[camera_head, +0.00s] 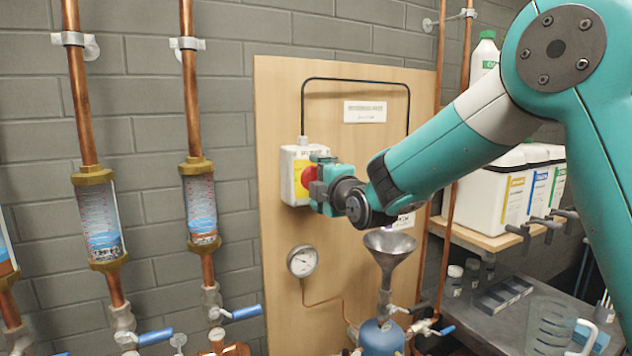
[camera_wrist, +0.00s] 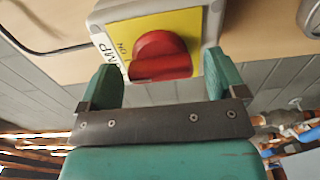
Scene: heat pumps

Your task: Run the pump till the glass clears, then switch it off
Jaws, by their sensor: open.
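The pump switch box (camera_head: 297,160) is mounted on the wooden board, with a red rotary knob (camera_head: 309,176) on a yellow plate. The wrist view shows the knob (camera_wrist: 158,56) close up, with "ON" and part of "PUMP" readable. My gripper (camera_head: 318,183) is at the switch; in the wrist view its fingers (camera_wrist: 163,78) are apart, one on each side of the knob, with visible gaps. Two sight glasses show on copper pipes, the left one (camera_head: 101,220) and the middle one (camera_head: 201,207). Both hold bluish liquid with brownish matter at the bottom. A third glass (camera_head: 5,250) is cut off at the left edge.
A pressure gauge (camera_head: 302,261) is on the board below the switch. A metal funnel (camera_head: 388,248) stands above a blue vessel (camera_head: 381,338). White canisters (camera_head: 488,200) sit on a shelf at right, and a clear jug (camera_head: 548,328) is on the bench. Blue-handled valves (camera_head: 246,312) are at lower left.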

